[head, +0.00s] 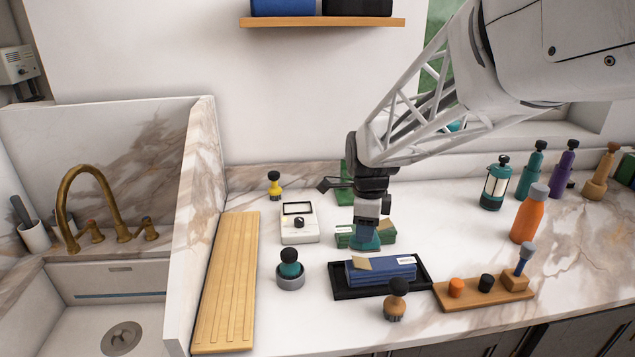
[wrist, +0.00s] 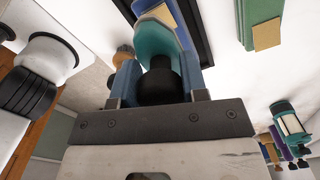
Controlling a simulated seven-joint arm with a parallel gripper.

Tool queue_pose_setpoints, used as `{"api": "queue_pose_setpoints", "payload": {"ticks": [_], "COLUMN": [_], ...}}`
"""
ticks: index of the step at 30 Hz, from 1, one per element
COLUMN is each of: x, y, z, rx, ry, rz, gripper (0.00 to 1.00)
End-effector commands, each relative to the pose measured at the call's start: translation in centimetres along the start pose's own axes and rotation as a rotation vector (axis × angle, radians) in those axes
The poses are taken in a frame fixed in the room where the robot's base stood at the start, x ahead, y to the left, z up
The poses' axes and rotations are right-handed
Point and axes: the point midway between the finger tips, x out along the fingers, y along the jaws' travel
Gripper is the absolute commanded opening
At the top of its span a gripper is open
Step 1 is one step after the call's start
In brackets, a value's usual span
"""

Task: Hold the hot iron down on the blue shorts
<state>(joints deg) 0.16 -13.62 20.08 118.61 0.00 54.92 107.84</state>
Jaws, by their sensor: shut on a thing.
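Blue folded shorts (head: 385,272) with a white label and a tan tag lie in a black tray (head: 345,294) at the front middle of the counter. My gripper (head: 366,231) points down just behind the tray in the head view. It is shut on a teal tool with a black knob, apparently the iron (head: 366,243). In the wrist view the iron (wrist: 157,42) sits between my blue fingers (wrist: 157,82), with blue cloth and a black edge beyond it. I cannot tell whether its underside touches anything.
A green folded item (head: 384,232) is close behind the iron. A white dial box (head: 299,232), a teal knob in a grey cup (head: 290,276) and a wooden-handled brush (head: 396,298) stand nearby. A wooden rack (head: 485,292) is right. Bottles (head: 530,213) stand farther right.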

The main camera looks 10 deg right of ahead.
Motion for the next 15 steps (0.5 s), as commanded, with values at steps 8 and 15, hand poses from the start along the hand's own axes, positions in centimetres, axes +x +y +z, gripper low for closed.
{"api": "queue_pose_setpoints", "payload": {"ticks": [8,15], "x": [0.8,2.3], "y": [0.0,0.0], "z": [0.0,0.0], "rx": [0.0,0.0], "ry": [0.0,0.001], "rz": [0.0,0.002], "gripper": [0.06,0.06]}}
